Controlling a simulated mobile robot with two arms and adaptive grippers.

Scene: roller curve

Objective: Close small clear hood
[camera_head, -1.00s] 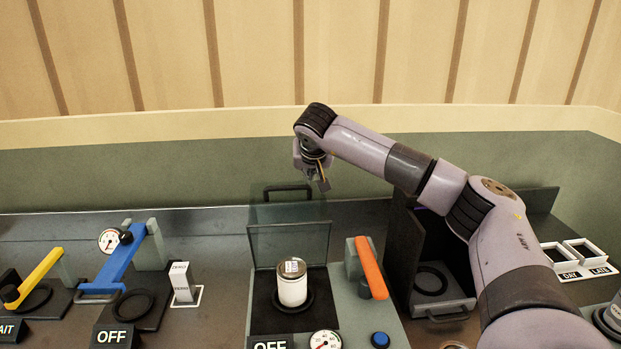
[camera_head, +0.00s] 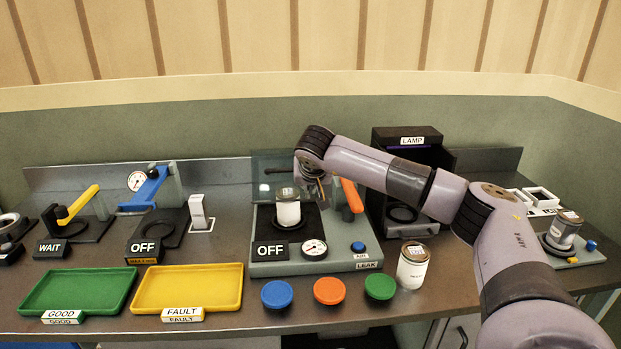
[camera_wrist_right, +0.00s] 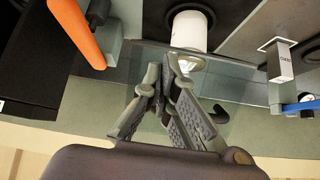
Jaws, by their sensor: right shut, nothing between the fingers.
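The small clear hood (camera_head: 263,188) stands raised at the back of the green leak station, behind a white canister (camera_head: 288,213). Its black bar handle (camera_head: 277,170) is at the top. In the right wrist view, the clear panel (camera_wrist_right: 235,80) spans beyond my fingers and the dark handle (camera_wrist_right: 218,113) is just right of them. My right gripper (camera_head: 320,183) is shut and empty, near the hood's right side; it also shows in the wrist view (camera_wrist_right: 172,62). Whether it touches the panel cannot be told. My left gripper is not in view.
An orange lever (camera_head: 352,196) stands close right of the hood, with the black lamp box (camera_head: 412,137) beyond. A pressure gauge (camera_head: 314,248) and blue button (camera_head: 358,246) are in front. Another canister (camera_head: 412,267) stands on the bench at the right. Green (camera_head: 50,302) and yellow (camera_head: 150,300) trays lie front left.

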